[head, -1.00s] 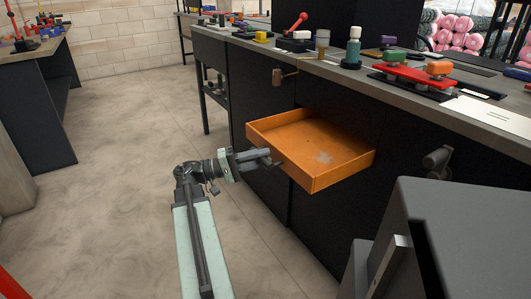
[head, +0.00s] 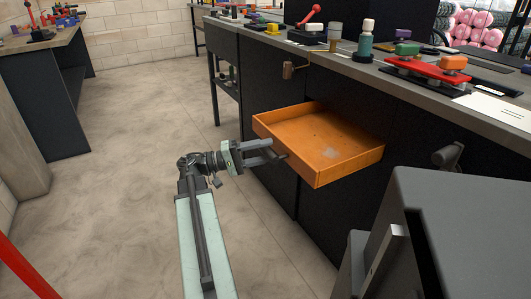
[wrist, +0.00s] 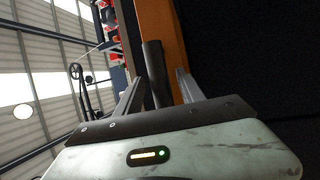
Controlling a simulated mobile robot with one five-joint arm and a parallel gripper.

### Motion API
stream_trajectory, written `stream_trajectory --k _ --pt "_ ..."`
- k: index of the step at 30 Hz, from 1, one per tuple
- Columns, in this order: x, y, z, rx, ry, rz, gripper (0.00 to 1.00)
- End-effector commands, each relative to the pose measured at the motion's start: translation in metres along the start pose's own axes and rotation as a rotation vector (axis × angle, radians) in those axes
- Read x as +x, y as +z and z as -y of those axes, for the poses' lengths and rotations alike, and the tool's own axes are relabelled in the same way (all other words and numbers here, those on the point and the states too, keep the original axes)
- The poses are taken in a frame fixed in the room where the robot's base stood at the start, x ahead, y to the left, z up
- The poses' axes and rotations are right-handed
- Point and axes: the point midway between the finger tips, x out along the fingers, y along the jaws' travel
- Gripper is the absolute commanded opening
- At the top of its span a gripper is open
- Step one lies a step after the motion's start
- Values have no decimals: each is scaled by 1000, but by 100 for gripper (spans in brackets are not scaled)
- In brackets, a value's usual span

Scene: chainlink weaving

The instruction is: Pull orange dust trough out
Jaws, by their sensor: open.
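The orange dust trough (head: 333,161) is a shallow open tray that sticks out of the dark cabinet front in the head view. A pale grey dusty patch lies on its floor. My gripper (head: 277,151) is at the trough's front face. In the wrist view my gripper (wrist: 154,85) is open, with one finger on each side of a dark upright bar (wrist: 154,72), which looks like the trough's handle. Orange trough surface (wrist: 161,22) shows beyond it. Whether either finger touches the bar I cannot tell.
The dark cabinet (head: 258,95) carries a worktop (head: 352,60) with tools and a red fixture (head: 426,70). A grey box-like unit (head: 465,215) stands at right front. The floor (head: 120,170) at left is open.

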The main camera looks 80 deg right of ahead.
Motion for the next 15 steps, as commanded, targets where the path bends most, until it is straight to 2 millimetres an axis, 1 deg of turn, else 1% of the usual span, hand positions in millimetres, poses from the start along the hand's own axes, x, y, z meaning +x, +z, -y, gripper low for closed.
stream_trajectory --k 2,9,12,15 --pt "-10 -1 1 0 0 -2 46" --pt "-57 -1 2 0 0 -2 46" --pt "-69 -1 2 0 0 -1 46" --pt "-75 0 1 0 0 0 46"
